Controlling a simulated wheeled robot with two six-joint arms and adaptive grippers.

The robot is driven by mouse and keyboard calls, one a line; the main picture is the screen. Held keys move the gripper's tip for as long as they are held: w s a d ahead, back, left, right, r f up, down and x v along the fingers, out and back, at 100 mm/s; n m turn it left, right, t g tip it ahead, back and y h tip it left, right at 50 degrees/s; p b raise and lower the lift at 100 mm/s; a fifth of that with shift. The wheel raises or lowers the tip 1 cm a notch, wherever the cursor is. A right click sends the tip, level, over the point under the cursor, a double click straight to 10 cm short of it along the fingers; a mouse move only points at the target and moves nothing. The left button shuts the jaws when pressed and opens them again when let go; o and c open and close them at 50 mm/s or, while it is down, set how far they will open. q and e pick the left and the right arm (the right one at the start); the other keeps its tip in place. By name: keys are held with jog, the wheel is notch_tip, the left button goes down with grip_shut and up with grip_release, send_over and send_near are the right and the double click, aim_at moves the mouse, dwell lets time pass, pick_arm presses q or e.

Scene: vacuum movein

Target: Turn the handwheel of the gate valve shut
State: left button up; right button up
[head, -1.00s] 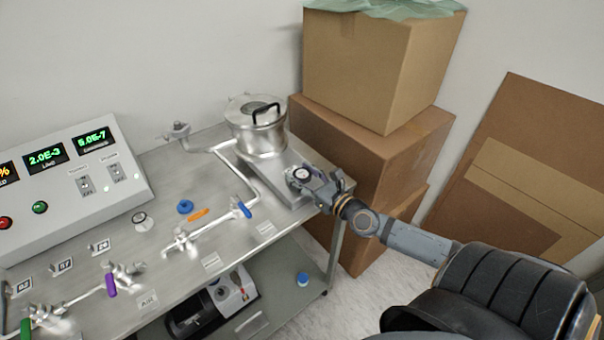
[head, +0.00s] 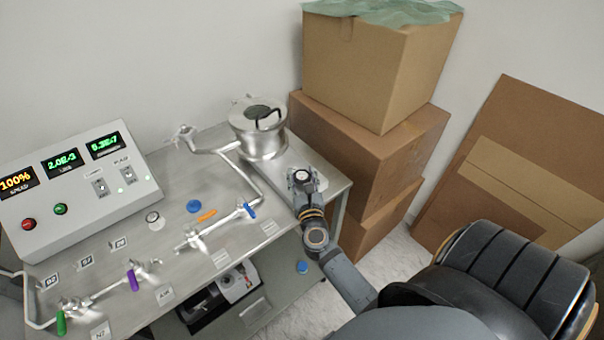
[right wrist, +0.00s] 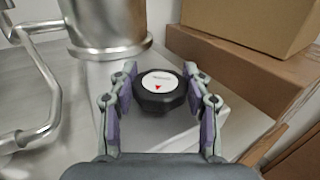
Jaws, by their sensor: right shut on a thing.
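The gate valve's handwheel (right wrist: 160,90) is a black knob with a white cap and a small red arrow, seen between my right gripper's fingers in the right wrist view. In the head view its white cap (head: 301,175) shows on the grey metal gate valve body (head: 281,171), in front of the steel chamber (head: 258,131). My right gripper (right wrist: 160,100) is shut on the handwheel, with one finger on each side. It also shows in the head view (head: 303,181), its arm coming from the lower right. My left gripper is not in view.
Pipes with a blue lever (head: 247,210), purple lever (head: 133,280) and green lever (head: 61,322) lie on the bench (head: 180,190). A control box (head: 80,185) with displays stands at left. Stacked cardboard boxes (head: 365,140) stand close behind the bench's right end.

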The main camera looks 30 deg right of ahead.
aim_at(302, 175)
jog(key=shift+m+g+h, duration=0.4)
jog(key=shift+m+h, duration=0.1)
jog(key=shift+h, duration=0.2)
jog(key=o, duration=1.2)
notch_tip(302, 175, up, 10)
